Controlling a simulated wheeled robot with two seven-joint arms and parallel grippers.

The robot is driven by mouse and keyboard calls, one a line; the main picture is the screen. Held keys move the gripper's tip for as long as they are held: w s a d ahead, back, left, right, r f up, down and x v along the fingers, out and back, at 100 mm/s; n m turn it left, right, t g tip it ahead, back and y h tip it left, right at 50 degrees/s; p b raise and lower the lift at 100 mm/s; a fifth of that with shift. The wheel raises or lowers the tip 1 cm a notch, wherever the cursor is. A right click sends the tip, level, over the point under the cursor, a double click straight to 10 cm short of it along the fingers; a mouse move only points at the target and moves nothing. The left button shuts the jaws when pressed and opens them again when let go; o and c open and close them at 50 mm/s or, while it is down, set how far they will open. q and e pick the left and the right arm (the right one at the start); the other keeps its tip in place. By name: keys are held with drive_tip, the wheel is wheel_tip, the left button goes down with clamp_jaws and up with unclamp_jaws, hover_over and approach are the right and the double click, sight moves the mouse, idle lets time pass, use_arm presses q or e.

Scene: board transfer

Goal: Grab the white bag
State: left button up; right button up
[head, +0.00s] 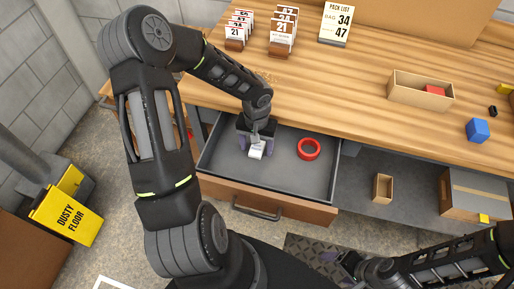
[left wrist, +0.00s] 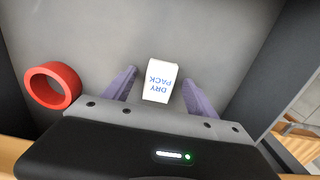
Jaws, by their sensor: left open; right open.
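The white bag (head: 256,150) lies in the open drawer (head: 285,190). In the left wrist view the bag (left wrist: 160,80) is a small white packet with blue "DRY PACK" lettering. My left gripper (head: 256,142) is inside the drawer, above the bag. Its two purple fingers (left wrist: 154,90) are open, one on each side of the bag, with a gap on both sides. My right gripper (head: 338,266) is low at the bottom right of the head view, away from the drawer and over the dark floor mat.
A red tape ring (head: 309,149) lies in the drawer right of the bag. A yellow "DUSTY FLOOR" sign (head: 66,215) stands left.

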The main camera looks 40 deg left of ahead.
sight(257, 149)
use_arm(q)
drive_tip(key=c, duration=1.4)
drive_tip(key=shift+r, duration=0.2)
wheel_tip(257, 149, up, 18)
drive_tip(key=shift+f+b, duration=0.15)
drive_tip(key=shift+b, duration=0.4)
